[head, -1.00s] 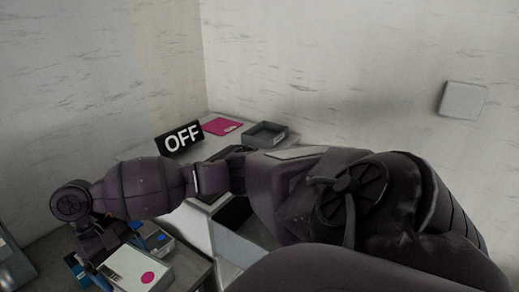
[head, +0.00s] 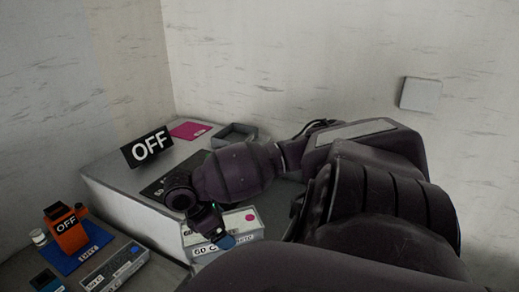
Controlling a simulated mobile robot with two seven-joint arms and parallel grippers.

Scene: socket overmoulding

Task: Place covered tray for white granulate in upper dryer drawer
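The covered tray (head: 236,221) has a pale lid with a pink dot and a lettered label on its front. It is in front of the grey dryer (head: 130,196), at its right part. My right gripper (head: 208,227) comes in from the right and is at the tray's left part, apparently shut on it; the fingertips are partly hidden. A small blue piece shows by the fingers. The upper drawer cannot be made out; the tray and my arm cover that area. My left gripper is not in view.
The dryer top carries a black OFF sign (head: 147,147), a magenta sheet (head: 190,130) and an open grey tray (head: 235,134). At lower left are an orange OFF device (head: 67,233) on a blue mat (head: 84,259) and another labelled tray (head: 113,271).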

